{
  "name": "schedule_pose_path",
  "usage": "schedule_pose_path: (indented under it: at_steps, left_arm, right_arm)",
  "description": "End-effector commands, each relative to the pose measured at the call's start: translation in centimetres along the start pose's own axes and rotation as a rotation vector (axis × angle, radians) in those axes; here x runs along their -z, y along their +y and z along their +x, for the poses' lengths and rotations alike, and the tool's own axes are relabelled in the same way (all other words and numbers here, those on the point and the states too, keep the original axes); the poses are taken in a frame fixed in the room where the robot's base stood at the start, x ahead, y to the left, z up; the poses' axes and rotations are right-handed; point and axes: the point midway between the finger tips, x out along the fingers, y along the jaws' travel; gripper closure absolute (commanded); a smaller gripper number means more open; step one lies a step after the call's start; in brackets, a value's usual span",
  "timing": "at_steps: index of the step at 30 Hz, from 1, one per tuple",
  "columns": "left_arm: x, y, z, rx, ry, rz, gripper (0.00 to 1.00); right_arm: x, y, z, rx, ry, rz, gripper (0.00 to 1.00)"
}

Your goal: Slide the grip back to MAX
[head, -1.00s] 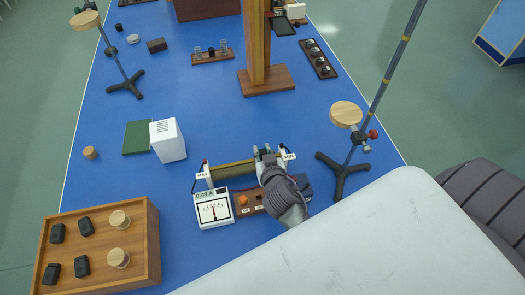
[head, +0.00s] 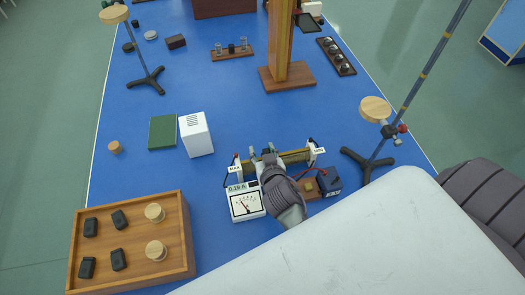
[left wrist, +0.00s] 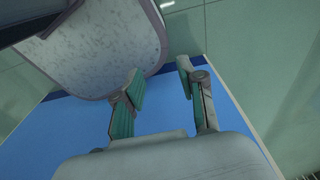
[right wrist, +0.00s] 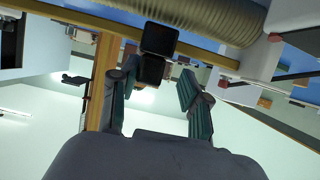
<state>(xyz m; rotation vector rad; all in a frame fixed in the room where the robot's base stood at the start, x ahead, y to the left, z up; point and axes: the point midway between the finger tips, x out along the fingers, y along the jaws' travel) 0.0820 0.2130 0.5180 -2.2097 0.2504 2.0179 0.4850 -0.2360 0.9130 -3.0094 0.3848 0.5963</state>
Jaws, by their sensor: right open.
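The sliding rheostat (head: 292,158) lies on the blue bench, with its MAX post (head: 236,170) at the left and MIN post (head: 318,152) at the right. My right gripper (head: 268,157) is over the rheostat, nearer the MAX end, and hides the grip in the head view. In the right wrist view the black grip (right wrist: 159,40) sits on a brass rod beside the coil (right wrist: 205,18). The open right fingers (right wrist: 155,88) stand either side of its lower part; contact is unclear. My left gripper (left wrist: 158,88) is open and empty, away from the rheostat.
The ammeter (head: 247,203) stands in front of the MAX end, reading about 0.19 A. A dark blue box (head: 329,181) is near the MIN end. A clamp stand (head: 369,162) stands to the right, a wooden tray (head: 186,232) to the left and a white box (head: 196,135) behind left.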

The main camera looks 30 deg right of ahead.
Motion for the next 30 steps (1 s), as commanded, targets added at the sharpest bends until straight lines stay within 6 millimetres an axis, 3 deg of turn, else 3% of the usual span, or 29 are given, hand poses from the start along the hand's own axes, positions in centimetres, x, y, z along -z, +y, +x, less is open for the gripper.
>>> schedule_pose_path:
  at_steps: [8,14,30]
  left_arm:
    - [-0.4,-3.3,-0.1,0.04,-0.005,0.003,0.6]
    - [-0.2,-2.1,0.0,0.025,-0.003,-0.002,0.6]
    - [-0.1,-2.2,0.0,0.027,-0.002,0.0,0.6]
  right_arm:
    - [-0.1,-0.1,0.0,0.001,-0.001,0.001,0.52]
    - [0.3,0.0,-0.1,0.0,0.0,0.0,0.52]
    - [8.4,0.0,-3.5,0.001,0.002,0.002,0.52]
